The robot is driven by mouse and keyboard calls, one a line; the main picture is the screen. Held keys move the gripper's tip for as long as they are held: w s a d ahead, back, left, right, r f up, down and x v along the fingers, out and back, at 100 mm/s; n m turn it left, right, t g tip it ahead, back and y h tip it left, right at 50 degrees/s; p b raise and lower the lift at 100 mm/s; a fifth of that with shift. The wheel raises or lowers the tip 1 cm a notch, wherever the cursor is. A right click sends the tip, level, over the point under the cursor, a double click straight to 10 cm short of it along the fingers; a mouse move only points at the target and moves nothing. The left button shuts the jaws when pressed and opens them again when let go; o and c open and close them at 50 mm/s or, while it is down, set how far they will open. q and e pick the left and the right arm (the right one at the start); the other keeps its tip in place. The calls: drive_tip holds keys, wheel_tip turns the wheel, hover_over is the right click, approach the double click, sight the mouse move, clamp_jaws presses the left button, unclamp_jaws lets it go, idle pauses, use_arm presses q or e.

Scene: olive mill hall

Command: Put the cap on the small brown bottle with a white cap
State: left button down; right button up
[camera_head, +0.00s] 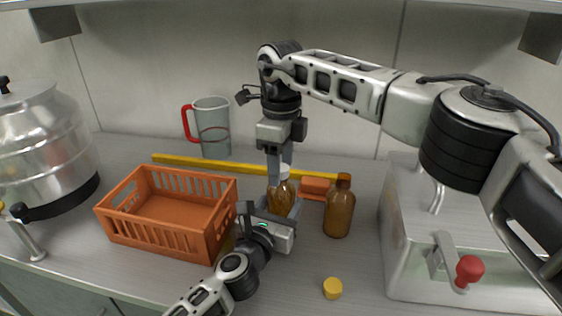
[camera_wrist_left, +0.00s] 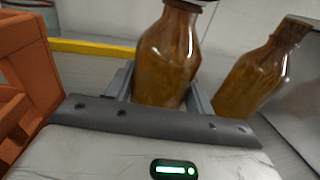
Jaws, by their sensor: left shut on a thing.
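The small brown bottle (camera_head: 281,201) stands upright between the fingers of my left gripper (camera_head: 282,208), which is shut on its body. The bottle (camera_wrist_left: 166,58) also shows in the left wrist view, its top cut off by the frame. The white cap (camera_head: 283,171) is at the top of the bottle's neck in the head view. My right gripper (camera_head: 280,174) points down from above, its fingers at the cap. I cannot tell whether they grip it, or whether the cap is seated.
Another brown bottle (camera_head: 339,208) stands close on the right, with a yellow cap (camera_head: 333,288) nearer the front. An orange crate (camera_head: 160,235) is on the left. An orange block (camera_head: 316,187), yellow strip (camera_head: 190,162) and red-handled jug (camera_head: 212,130) lie behind. A metal machine (camera_head: 405,250) stands right.

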wheel_tip(320, 180, up, 12)
idle(0.6)
use_arm(q)
drive_tip(key=shift+c, duration=2.4)
unclamp_jaws()
drive_tip(key=v, duration=1.6)
use_arm(e)
drive_tip(key=shift+r, duration=0.1)
use_arm(q)
drive_tip(key=shift+f, duration=0.1)
